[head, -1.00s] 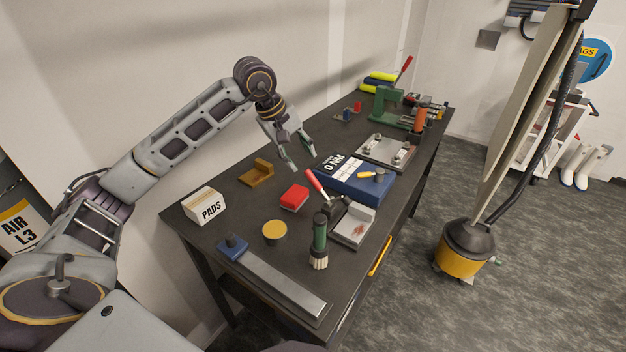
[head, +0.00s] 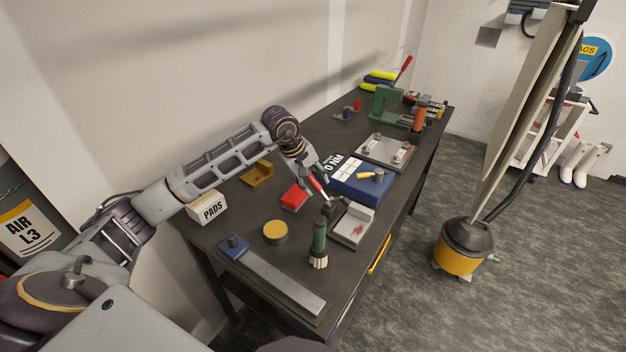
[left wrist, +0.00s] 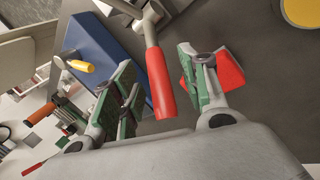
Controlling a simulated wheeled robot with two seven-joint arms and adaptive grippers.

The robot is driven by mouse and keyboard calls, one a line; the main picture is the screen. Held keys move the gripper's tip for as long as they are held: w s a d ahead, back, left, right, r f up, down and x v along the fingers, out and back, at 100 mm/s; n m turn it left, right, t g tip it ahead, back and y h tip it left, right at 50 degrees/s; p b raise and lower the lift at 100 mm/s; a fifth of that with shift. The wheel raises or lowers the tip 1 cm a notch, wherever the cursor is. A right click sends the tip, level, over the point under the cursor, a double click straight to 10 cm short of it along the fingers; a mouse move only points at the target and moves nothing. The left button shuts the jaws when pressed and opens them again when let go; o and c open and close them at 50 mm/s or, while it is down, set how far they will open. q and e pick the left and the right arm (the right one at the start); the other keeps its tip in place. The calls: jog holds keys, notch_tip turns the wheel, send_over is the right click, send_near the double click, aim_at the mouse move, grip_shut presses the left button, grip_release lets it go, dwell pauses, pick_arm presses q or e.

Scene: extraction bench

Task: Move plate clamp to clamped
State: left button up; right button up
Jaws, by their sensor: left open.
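The plate clamp (head: 338,205) is a dark toggle clamp with a red handle, at the back left of a small metal plate (head: 361,217) on the bench. Its handle slants up to the left in the head view. My left gripper (head: 321,186) is at the handle, which it partly hides. In the left wrist view, the red handle (left wrist: 160,82) lies between the open green-padded fingers of my left gripper (left wrist: 163,90). I see a gap on each side of it. My right gripper is not in view.
Close by are a red block (head: 293,197), a blue box (head: 366,187) with a yellow-handled tool on it, and a green-handled brush (head: 319,240). A yellow-topped tin (head: 275,231) and the PADS box (head: 207,207) stand to the left. The bench front right of the tin holds a long metal bar (head: 280,285).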

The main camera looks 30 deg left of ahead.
pick_arm(q)
jog(key=shift+f, duration=0.15)
grip_shut()
dwell(0.6)
